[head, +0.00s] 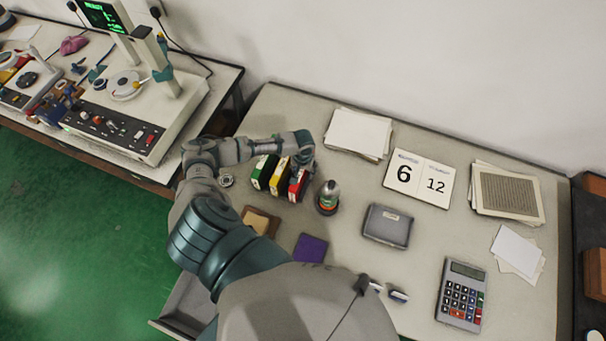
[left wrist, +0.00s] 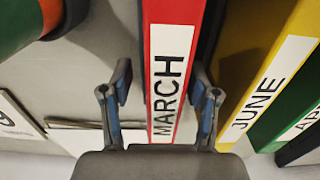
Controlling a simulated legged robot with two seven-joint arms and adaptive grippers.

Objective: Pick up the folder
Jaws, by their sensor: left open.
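Three upright folders stand in a row on the desk: a green folder (head: 264,171), a yellow folder (head: 279,177) and a red folder (head: 297,186). My left gripper (head: 306,168) is at the red folder, its fingers mostly hidden in the head view. In the left wrist view the open fingers (left wrist: 160,88) lie either side of the red folder (left wrist: 171,30) labelled MARCH, with visible gaps. The yellow folder (left wrist: 268,75), labelled JUNE, and the green folder (left wrist: 300,110) stand to the right there. My right gripper is out of view.
A dark bottle-like object (head: 327,197) with an orange band stands just right of the red folder. Papers (head: 358,133), a calendar (head: 419,178), a grey box (head: 387,226) and a calculator (head: 462,294) lie further right. A purple notebook (head: 310,248) lies in front.

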